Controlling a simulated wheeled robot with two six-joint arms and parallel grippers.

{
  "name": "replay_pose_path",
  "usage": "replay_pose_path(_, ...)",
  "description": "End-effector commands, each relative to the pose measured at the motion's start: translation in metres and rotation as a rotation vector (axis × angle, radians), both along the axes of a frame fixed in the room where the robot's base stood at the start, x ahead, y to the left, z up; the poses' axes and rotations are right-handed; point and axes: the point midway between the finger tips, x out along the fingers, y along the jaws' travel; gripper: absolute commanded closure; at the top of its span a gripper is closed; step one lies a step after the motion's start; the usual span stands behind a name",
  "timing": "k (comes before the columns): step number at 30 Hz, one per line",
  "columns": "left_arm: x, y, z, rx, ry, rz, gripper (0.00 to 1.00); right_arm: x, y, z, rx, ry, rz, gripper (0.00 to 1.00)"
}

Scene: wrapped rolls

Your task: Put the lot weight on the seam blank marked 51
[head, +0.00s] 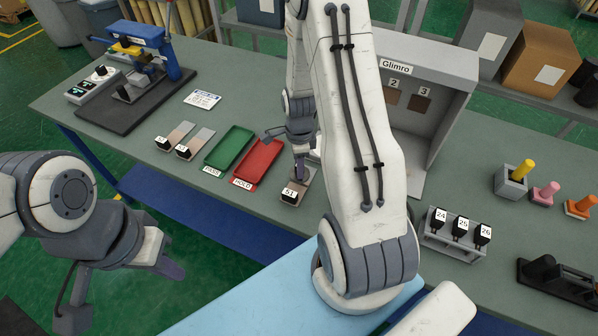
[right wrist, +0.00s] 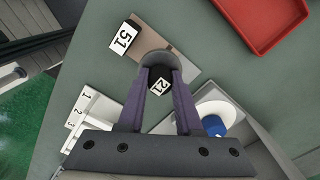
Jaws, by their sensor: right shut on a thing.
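The seam blank marked 51 (head: 290,195) lies on the grey-green table, right of the red tray. In the right wrist view its black tag (right wrist: 124,37) and flat brown plate (right wrist: 178,44) show. My right gripper (head: 300,168) points down over this blank. It is shut on the lot weight (right wrist: 161,62), a grey rounded piece with a black tag that seems to read 21. The weight is over the plate's lower part; I cannot tell whether it touches. My left gripper (head: 168,266) hangs empty at the lower left, in front of the table; its finger gap is unclear.
The red HOLD tray (head: 258,162) and green PASS tray (head: 229,147) lie left of the blank. Two more blanks (head: 186,142) lie further left. A grey Glimro box (head: 452,88) stands behind my right arm. A rack (head: 450,247) holds items tagged 24, 25 and 26.

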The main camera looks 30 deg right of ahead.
Motion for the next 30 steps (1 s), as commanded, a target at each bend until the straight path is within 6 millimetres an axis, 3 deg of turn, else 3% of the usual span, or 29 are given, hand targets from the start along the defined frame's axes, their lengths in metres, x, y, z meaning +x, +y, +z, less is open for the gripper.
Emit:
replay_pose_path(9, 0.0, 0.0, 0.012, 0.0, 0.0, 0.0, 1.0, -0.001, 0.0, -0.036, 0.001, 0.003, 0.0, 1.0)
replay_pose_path(21, 0.0, 0.0, 0.008, 0.0, 0.0, 0.0, 1.0, 0.0, 0.0, -0.043, 0.0, 0.0, 0.0, 1.0)
replay_pose_path(22, 0.0, 0.0, 0.008, 0.0, 0.0, 0.0, 1.0, 0.0, 0.0, -0.043, 0.0, 0.001, 0.0, 0.62)
replay_pose_path(24, 0.0, 0.0, 0.009, 0.0, 0.0, 0.0, 1.0, 0.0, 0.0, -0.042, 0.0, 0.001, 0.0, 0.36)
replay_pose_path(30, 0.0, 0.0, 0.009, 0.0, 0.0, 0.0, 1.0, 0.0, 0.0, -0.042, 0.0, 0.001, 0.001, 0.36)
